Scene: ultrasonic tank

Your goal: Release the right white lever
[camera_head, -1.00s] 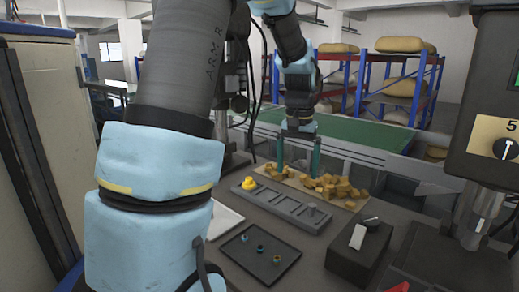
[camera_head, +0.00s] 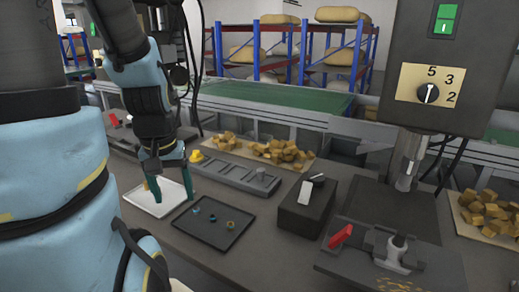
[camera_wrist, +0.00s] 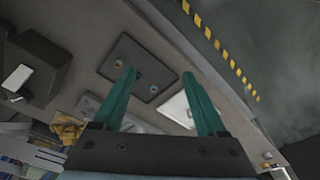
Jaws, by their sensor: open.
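A white lever (camera_head: 305,192) stands up from the top of a dark box (camera_head: 292,214) at centre right, beside a black knob-like part (camera_head: 317,178). The lever also shows in the wrist view (camera_wrist: 17,79), at the far left on its box (camera_wrist: 38,55). My gripper (camera_head: 172,193) is open and empty, fingers pointing down over or near the white tray, well left of the lever. In the wrist view its teal fingers (camera_wrist: 159,75) are spread apart with nothing between them. I cannot see a second white lever clearly.
A grey slotted rack (camera_head: 235,178) with a yellow knob is behind. A drill-like machine (camera_head: 405,165) with a red lever (camera_head: 340,237) stands right.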

